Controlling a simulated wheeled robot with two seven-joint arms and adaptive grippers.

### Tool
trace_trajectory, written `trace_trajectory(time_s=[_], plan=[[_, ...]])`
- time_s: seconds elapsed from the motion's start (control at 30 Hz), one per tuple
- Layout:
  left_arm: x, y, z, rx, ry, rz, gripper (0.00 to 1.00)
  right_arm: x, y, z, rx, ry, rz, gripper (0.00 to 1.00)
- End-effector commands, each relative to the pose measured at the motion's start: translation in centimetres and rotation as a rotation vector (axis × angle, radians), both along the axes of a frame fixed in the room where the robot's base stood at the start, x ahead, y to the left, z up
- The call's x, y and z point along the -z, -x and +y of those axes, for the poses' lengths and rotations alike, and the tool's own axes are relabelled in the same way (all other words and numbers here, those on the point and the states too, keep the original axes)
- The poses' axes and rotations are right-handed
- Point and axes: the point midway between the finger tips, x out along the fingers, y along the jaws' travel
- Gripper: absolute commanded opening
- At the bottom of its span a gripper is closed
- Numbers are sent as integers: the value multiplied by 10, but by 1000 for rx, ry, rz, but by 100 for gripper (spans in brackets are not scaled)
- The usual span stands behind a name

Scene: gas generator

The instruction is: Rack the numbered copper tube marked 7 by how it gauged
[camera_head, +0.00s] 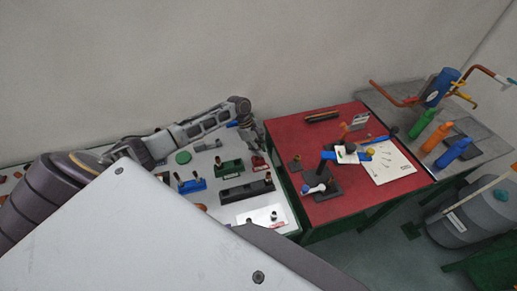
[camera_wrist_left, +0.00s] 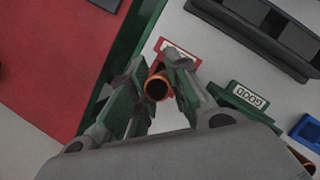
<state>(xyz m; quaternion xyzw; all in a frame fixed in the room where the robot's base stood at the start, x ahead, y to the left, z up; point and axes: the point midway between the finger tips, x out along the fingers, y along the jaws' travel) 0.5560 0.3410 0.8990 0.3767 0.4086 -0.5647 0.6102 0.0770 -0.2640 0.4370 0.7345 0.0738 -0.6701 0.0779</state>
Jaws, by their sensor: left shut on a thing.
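My left gripper (camera_wrist_left: 158,90) is shut on a copper tube (camera_wrist_left: 157,88), seen end-on between its fingers in the left wrist view. The tube is at the red rack (camera_wrist_left: 181,49), whose white label shows just behind the fingers; I cannot tell whether the tube is seated in it. No number is readable on the tube. In the head view the left gripper (camera_head: 255,143) reaches down over the red rack (camera_head: 260,164). The green rack (camera_wrist_left: 240,112), labelled GOOD, stands beside it. My right gripper is not in view.
A blue rack (camera_head: 190,185) and a long black rack (camera_head: 247,191) stand near on the white table. A red table (camera_head: 340,205) with gauging gear adjoins on the right. Gas bottles (camera_head: 436,137) stand farther right. My white body panel hides the lower left.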

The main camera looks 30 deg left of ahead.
Motion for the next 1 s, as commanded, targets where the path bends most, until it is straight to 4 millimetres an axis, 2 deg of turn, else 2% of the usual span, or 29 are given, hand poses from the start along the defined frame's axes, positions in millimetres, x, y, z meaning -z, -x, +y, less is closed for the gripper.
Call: trace_trajectory(time_s=[0.8, 0.83, 1.0], plan=[[15, 0, 0, 1, 0, 0, 1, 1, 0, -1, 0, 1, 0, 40], [14, 0, 0, 1, 0, 0, 22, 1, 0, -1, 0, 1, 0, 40], [14, 0, 0, 1, 0, 0, 44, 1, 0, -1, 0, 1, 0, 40]])
